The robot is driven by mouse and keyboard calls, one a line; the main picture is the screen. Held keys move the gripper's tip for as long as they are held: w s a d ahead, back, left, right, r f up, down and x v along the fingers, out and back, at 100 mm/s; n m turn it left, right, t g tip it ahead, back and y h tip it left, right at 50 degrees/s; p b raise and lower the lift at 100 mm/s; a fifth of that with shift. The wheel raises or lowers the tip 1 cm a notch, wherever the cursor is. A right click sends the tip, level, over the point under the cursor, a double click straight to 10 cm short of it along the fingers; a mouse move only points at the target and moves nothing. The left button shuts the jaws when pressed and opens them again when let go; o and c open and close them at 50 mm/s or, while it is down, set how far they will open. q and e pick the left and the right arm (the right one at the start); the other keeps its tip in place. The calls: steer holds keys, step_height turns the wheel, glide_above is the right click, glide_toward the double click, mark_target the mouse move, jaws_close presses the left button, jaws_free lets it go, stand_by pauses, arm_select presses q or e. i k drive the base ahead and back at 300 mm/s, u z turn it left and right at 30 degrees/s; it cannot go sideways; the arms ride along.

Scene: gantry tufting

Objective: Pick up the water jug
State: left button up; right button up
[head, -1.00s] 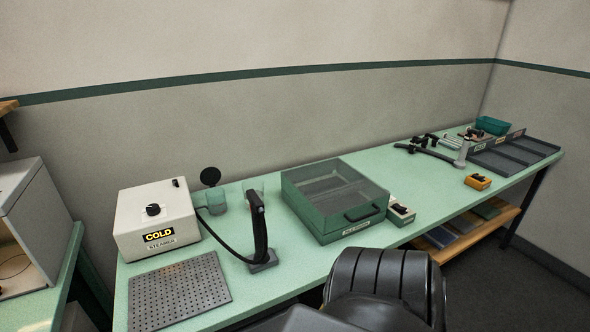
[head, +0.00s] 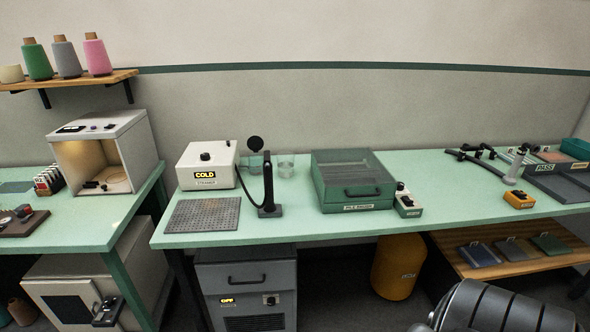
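Two clear see-through vessels stand on the green bench just right of the white steamer (head: 208,165), near the wall. The left vessel (head: 256,172) is partly behind the black steamer wand (head: 268,188) and its hose, with a black disc (head: 254,143) above it. The right vessel (head: 286,166) stands a little apart and looks like a small clear cup or jug. I cannot tell for certain which one is the water jug. Neither of my grippers is in view. A dark ribbed part at the lower right is probably my own arm.
The steamer reads COLD. A perforated plate (head: 203,215) lies before it. A green lidded box (head: 352,181) stands right of the vessels, with a small switch box (head: 407,201) beside it. The bench's front edge (head: 330,235) is clear. A yellow bin (head: 398,266) stands below.

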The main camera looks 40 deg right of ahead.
mark_target(286, 166)
steer(key=z, duration=1.6)
